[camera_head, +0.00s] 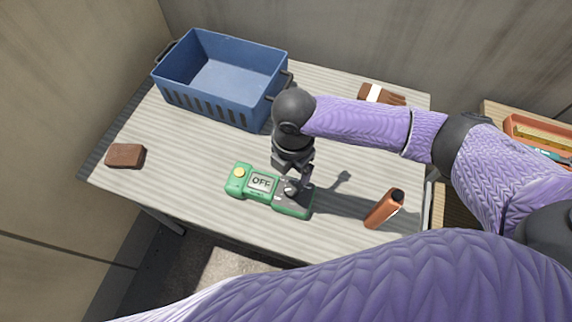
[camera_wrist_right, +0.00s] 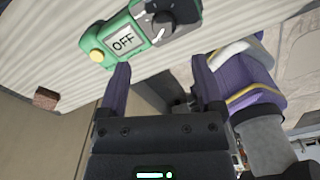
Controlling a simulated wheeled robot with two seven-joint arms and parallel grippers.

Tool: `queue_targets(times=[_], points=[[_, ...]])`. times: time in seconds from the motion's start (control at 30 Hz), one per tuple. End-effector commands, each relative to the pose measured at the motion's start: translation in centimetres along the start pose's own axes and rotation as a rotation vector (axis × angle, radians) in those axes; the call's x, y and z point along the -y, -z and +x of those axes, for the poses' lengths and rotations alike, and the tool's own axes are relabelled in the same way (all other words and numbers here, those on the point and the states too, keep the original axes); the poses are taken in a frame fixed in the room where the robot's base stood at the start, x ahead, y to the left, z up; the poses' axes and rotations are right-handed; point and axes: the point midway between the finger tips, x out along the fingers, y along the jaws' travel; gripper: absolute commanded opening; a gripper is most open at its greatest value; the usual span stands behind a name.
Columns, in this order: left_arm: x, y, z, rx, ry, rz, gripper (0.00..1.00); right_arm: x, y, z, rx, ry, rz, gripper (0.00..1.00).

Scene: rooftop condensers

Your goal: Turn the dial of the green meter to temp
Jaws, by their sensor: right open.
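The green meter (camera_head: 271,191) lies flat near the front edge of the table, and its screen (camera_head: 261,183) reads OFF. It has a yellow round button at the left end and a dark dial (camera_head: 291,188) towards the right. In the right wrist view the dial (camera_wrist_right: 163,21) lies just beyond the gap between my fingertips, with white marks around it. My right gripper (camera_wrist_right: 160,66) is open and empty, pointing down above the dial end of the meter. In the head view my wrist and fingers partly cover the dial area. My left gripper is out of view.
A blue crate (camera_head: 215,108) stands at the back left. A brown block (camera_head: 126,156) lies far left, and a brown item with a white band (camera_head: 380,94) lies at the back. An orange bottle with a black cap (camera_head: 381,211) is right of the meter. The table between is clear.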

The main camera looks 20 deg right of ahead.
Motion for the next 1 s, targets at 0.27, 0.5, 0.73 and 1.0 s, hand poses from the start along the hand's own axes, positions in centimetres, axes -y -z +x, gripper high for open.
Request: queue_targets(times=[0.27, 0.5, 0.73, 1.0], points=[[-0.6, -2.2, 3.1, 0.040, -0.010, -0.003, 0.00, 0.1, 0.1, 7.1, -0.002, 0.004, 0.001, 0.85], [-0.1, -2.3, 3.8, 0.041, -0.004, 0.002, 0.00, 0.0, 0.1, 9.0, -0.002, -0.001, 0.001, 0.85], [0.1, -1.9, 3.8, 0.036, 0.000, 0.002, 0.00, 0.0, 0.1, 8.9, -0.001, -0.001, 0.001, 0.78], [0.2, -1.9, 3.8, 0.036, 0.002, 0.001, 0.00, 0.0, 0.1, 8.9, -0.001, -0.001, 0.001, 0.21]])
